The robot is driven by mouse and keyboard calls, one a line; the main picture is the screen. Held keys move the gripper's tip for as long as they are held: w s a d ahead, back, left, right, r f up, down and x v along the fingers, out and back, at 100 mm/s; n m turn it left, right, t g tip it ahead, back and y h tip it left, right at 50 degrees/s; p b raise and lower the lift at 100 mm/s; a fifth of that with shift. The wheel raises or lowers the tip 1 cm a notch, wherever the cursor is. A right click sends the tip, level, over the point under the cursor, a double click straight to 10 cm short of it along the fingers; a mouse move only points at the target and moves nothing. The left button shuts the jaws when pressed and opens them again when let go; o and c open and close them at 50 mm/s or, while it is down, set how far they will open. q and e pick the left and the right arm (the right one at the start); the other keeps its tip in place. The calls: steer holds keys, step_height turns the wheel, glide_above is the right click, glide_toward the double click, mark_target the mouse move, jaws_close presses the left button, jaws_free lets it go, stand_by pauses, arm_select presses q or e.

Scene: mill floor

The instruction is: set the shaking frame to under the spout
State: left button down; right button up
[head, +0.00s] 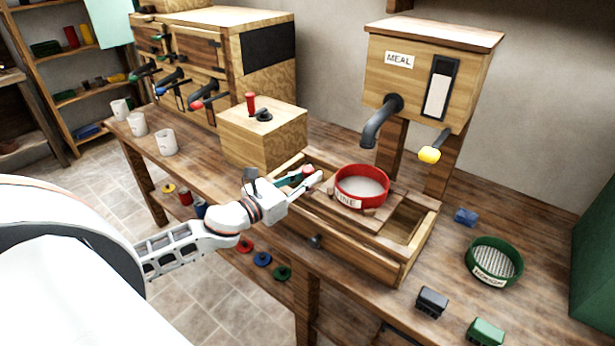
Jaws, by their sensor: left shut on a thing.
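The shaking frame (381,217) is a wooden slide lying in a long open wooden box (352,246) on the bench. A red sieve (347,198) labelled FINE, with a pale mesh, sits on it. The dark bent spout (376,125) comes out of the wooden MEAL bin (414,80) above and behind the sieve. From this angle I cannot tell how exactly the sieve lines up with it. My left gripper (308,181) is at the left end of the frame, shut on a red knob (307,171) that its fingers partly hide. My right gripper is not in view.
A yellow-knobbed lever (429,155) sticks out of the bin. A green sieve (494,262), a blue block (466,216), and dark and green blocks (432,301) lie to the right. A wooden box with a red-handled crank (264,135) and several white mugs (165,142) stand left.

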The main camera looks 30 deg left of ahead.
arm_select(q)
steer(key=c, duration=1.9)
jaws_free()
steer(key=shift+d+r, duration=0.15)
steer(key=shift+d, duration=0.25)
steer(key=shift+a, duration=0.15)
steer(key=shift+s+a, duration=0.1)
steer(key=shift+s, duration=0.5)
steer(key=v, duration=1)
steer(key=shift+s, duration=0.35)
steer(key=shift+a, duration=0.15)
